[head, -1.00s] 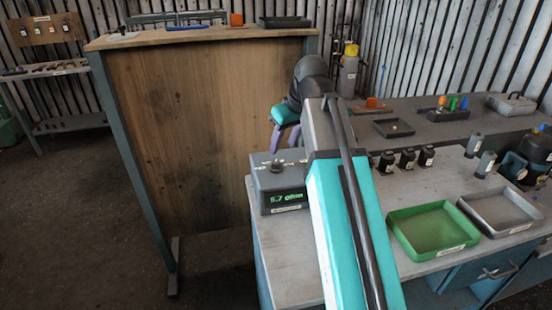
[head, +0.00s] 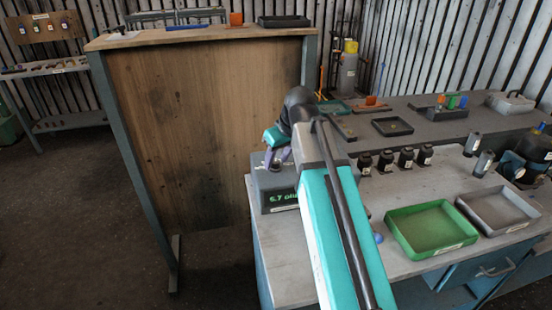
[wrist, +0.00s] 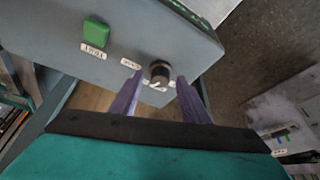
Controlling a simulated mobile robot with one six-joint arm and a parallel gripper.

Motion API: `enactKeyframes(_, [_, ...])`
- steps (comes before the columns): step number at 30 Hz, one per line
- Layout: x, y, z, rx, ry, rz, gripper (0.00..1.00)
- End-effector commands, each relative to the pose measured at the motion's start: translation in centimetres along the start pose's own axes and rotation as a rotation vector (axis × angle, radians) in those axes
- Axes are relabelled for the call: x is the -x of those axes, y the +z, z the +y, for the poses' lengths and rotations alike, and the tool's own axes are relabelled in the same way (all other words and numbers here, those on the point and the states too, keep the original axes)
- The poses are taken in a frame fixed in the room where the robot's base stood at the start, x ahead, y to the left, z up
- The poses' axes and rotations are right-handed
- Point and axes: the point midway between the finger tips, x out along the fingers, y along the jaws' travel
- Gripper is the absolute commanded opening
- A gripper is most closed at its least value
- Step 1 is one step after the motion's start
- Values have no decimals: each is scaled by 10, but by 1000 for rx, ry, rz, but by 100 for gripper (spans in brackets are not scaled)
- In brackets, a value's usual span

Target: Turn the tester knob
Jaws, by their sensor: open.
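The tester (head: 275,190) is a grey box with a green display, at the near bench's left end. Its display reads about 5.7 ohm, slightly blurred. Its dark round knob (wrist: 159,72) with a light pointer mark shows in the wrist view, beside a small label and a green button (wrist: 96,32). My gripper (head: 276,158) is over the tester's top in the head view. In the wrist view my gripper (wrist: 157,84) is open, its purple fingers on either side of the knob. A small gap shows at the left finger; contact at the right one is unclear.
My arm crosses the bench and hides part of it. Several black containers (head: 385,160), a green tray (head: 390,243) and a grey tray (head: 530,222) stand to the right. A tall wooden panel (head: 205,130) rises behind the tester on the left.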

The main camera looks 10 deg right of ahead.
Motion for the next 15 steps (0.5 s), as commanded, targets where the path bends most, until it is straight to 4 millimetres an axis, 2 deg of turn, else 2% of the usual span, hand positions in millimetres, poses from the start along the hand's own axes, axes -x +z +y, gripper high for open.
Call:
enactKeyframes(9, [-1,0,0,1,0,0,42])
enactKeyframes(15, [-1,0,-1,1,0,1,8])
